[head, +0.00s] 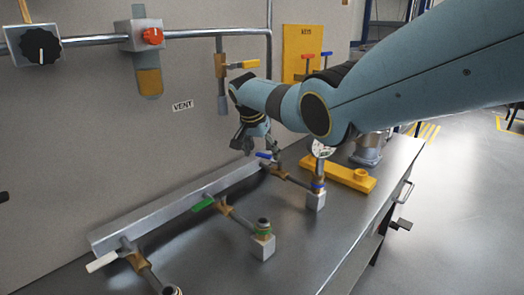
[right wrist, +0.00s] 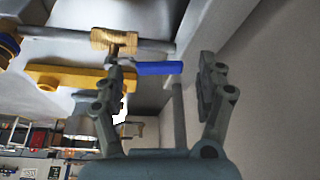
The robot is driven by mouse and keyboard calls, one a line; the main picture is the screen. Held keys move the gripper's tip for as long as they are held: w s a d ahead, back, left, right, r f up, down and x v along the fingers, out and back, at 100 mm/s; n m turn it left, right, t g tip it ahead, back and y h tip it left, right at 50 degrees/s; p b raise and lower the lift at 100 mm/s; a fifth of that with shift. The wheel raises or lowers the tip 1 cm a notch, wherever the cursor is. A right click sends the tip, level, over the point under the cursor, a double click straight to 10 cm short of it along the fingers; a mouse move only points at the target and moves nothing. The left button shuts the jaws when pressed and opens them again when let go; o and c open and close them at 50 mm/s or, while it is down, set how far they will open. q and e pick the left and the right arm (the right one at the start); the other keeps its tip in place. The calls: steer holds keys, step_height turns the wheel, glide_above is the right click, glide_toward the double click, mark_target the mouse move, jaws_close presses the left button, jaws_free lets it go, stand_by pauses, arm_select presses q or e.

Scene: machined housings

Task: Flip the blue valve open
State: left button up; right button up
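The blue valve has a blue lever handle (head: 264,155) on a brass body at the back of the bench, on a pipe from the grey manifold bar. My right gripper (head: 258,147) is over it, fingers pointing down. In the right wrist view the blue handle (right wrist: 158,68) shows in the gap between the spread fingers of my right gripper (right wrist: 163,76), with the brass valve body (right wrist: 113,40) beyond the left finger. The gripper is open; whether the left finger touches the handle's stem I cannot tell. My left gripper is out of view.
A green-handled valve (head: 203,204) and a white-handled valve (head: 101,262) sit along the manifold bar (head: 165,214) to the left. A gauge (head: 322,149) and a yellow bracket (head: 347,175) stand to the right. A yellow-handled valve (head: 243,65) is on the wall behind.

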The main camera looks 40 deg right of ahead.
steer(key=shift+a+r, duration=0.25)
steer(key=shift+r, duration=0.3)
steer(key=s+a, duration=0.4)
steer(key=a, duration=0.7)
steer(key=shift+a, duration=0.15)
steer(key=shift+c, duration=0.3)
